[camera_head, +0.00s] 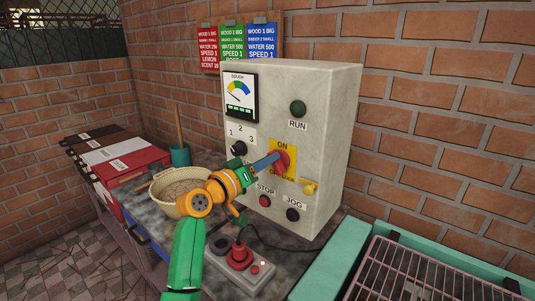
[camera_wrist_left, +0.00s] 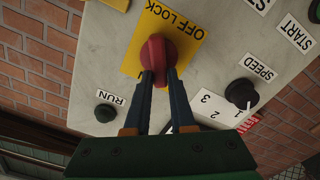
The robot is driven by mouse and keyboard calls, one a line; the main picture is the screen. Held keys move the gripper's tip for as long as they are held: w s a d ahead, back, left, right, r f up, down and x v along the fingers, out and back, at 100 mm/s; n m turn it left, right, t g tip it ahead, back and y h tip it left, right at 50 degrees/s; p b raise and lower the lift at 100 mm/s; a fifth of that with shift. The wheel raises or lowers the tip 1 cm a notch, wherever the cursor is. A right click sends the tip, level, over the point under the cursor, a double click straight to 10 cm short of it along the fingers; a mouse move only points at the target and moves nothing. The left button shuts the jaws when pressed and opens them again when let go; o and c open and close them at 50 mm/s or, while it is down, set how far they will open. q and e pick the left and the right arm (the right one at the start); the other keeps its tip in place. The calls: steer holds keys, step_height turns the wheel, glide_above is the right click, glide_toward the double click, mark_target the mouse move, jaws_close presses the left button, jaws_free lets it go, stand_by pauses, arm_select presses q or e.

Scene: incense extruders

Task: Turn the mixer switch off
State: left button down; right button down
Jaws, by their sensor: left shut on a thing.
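The mixer switch is a red rotary knob (camera_head: 284,162) on a yellow plate (camera_head: 290,147), on the front of a grey control box (camera_head: 326,125). The plate shows ON above the knob in the head view. In the wrist view the red knob (camera_wrist_left: 157,52) sits on the yellow plate (camera_wrist_left: 128,66), with OFF LOCK lettering beside it. My left gripper (camera_head: 273,159) reaches in from the left and is shut on the knob. Its two blue-grey fingers (camera_wrist_left: 160,78) lie on either side of the knob's grip in the wrist view. The fingers partly hide the plate. My right gripper is out of view.
The box also carries a green RUN button (camera_head: 298,108), a black speed dial (camera_head: 239,148), a red STOP button (camera_head: 265,200) and a black JOG button (camera_head: 292,214). A bowl (camera_head: 167,205) and a red joystick box (camera_head: 239,258) stand close to my left arm.

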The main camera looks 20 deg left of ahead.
arm_select(q)
steer(key=n+p, duration=0.2)
steer(key=n, duration=0.1)
steer(key=n+p, duration=0.2)
steer(key=n, duration=0.2)
steer(key=f+n+p, duration=0.1)
steer(key=n+p, duration=0.1)
steer(key=n, duration=0.2)
steer(key=shift+w+a, duration=0.15)
steer(key=shift+a, duration=0.25)
steer(key=shift+f+n, duration=0.1)
steer(key=shift+n, duration=0.2)
steer(key=c, duration=0.8)
jaws_free()
steer(key=shift+o, duration=0.2)
steer(key=shift+w+d+f, duration=0.1)
